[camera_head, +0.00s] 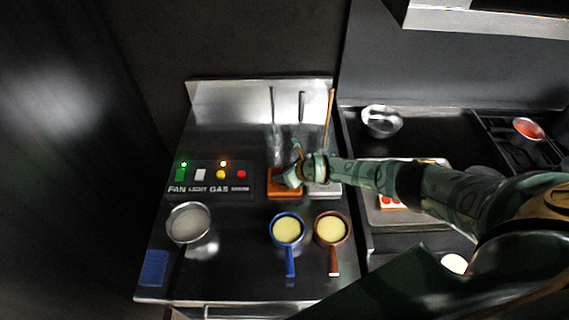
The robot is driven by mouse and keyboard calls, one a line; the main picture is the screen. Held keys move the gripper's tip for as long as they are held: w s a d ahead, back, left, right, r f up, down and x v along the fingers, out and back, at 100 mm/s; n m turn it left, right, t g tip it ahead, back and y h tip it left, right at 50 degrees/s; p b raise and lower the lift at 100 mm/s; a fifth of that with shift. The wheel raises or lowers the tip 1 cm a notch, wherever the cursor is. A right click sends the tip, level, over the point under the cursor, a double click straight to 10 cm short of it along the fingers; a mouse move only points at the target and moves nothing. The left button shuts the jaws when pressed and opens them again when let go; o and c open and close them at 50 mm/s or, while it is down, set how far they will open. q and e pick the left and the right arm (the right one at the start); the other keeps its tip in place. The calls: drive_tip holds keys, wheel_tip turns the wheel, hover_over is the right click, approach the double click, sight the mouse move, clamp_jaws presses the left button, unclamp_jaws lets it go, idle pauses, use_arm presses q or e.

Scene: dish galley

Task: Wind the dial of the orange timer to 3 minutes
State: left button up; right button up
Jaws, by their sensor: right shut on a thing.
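The orange timer (284,190) stands on the steel counter, right of the black switch panel. My right gripper (290,178) is at the timer, coming in from the right, and is shut. It covers the timer's upper part, so the dial and its reading are hidden. The thing between the fingers is too small to make out, but it lies where the timer's dial would be. My left gripper is not in view.
The switch panel (210,178) has lit lamps. A blue pan (288,230), a brown pan (331,229) and a grey pot (188,223) stand in front. A light grey box (325,190) is beside the timer. Upright utensils (329,115) stand behind my gripper.

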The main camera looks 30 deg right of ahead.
drive_tip(key=shift+w+r+m+h+p, duration=0.1)
drive_tip(key=shift+r+m+h+p, duration=0.35)
drive_tip(key=shift+m+p, duration=0.35)
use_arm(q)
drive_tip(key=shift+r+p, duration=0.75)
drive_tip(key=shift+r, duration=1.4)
use_arm(e)
drive_tip(key=shift+f+m+t+h, duration=0.25)
drive_tip(key=shift+m+t+h, duration=0.05)
drive_tip(key=shift+m+h, duration=0.2)
drive_tip(key=shift+d+f, duration=0.1)
drive_tip(key=o, duration=1)
